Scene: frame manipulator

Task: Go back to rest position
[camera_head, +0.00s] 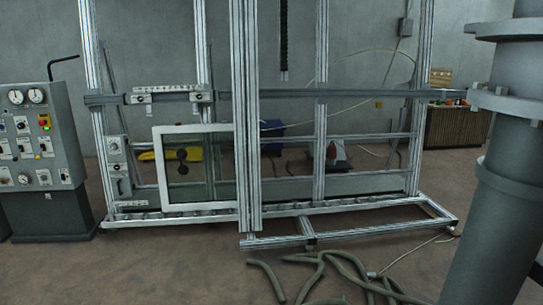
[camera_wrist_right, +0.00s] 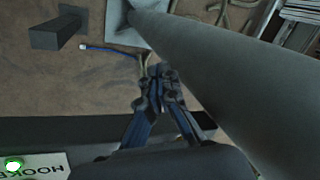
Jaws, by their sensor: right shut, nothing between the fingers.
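My right gripper (camera_wrist_right: 158,85) shows in the right wrist view, with its fingers shut together and nothing between them. Its fingers point toward the brown floor and a large grey tube runs diagonally close beside it on the right. Neither gripper shows in the head view, and my left gripper is in neither view. In the head view a tall aluminium frame manipulator (camera_head: 245,90) stands ahead, with a white-framed glass pane (camera_head: 167,203) upright in its lower left part.
A grey control cabinet (camera_head: 50,205) stands at left. A thick grey column (camera_head: 497,225) fills the right side. Hoses (camera_head: 335,265) lie on the floor in front. In the wrist view, a dark edge with a white lettered label (camera_wrist_right: 40,168) is below the gripper. Floor at front left is clear.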

